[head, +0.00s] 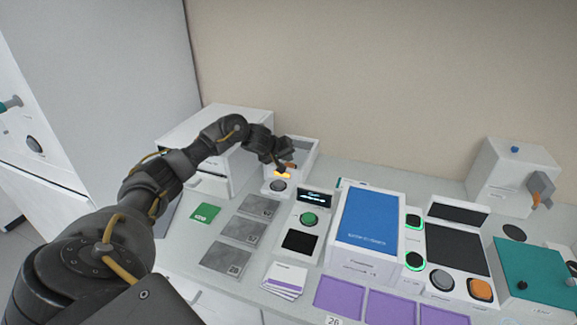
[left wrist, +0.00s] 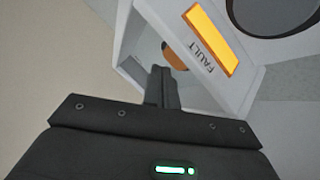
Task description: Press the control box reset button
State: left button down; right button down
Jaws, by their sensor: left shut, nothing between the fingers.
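The control box (head: 303,150) is a small white box at the back of the counter, with a grey recess in its top. Its front shows a lit orange FAULT light (head: 283,175) and a round dark grey button (head: 278,186). In the left wrist view the FAULT light (left wrist: 212,40) and part of the dark round button (left wrist: 272,12) show at the top. My left gripper (head: 286,164) is shut and empty, at the box's recess behind the FAULT light. Its fingers (left wrist: 162,75) partly hide an orange part (left wrist: 175,56) in the recess. My right gripper is not in view.
A white cabinet (head: 205,140) stands left of the box. In front are grey plates (head: 242,229), a green card (head: 205,213) and a device with a green button (head: 309,219). A blue-topped box (head: 368,217) and other devices fill the right. A wall is behind.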

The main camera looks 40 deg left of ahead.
pick_arm(q)
jog(key=shift+f, duration=0.15)
jog(key=shift+f+p, duration=0.25)
jog(key=shift+p, duration=0.05)
jog(key=shift+f, duration=0.55)
dwell(0.8)
jog(key=shift+s+d+f, duration=0.1)
jog(key=shift+f, duration=0.15)
dwell(0.4)
jog(key=shift+r+p, duration=0.95)
jog(key=shift+p, duration=0.35)
jog(key=shift+r, duration=0.1)
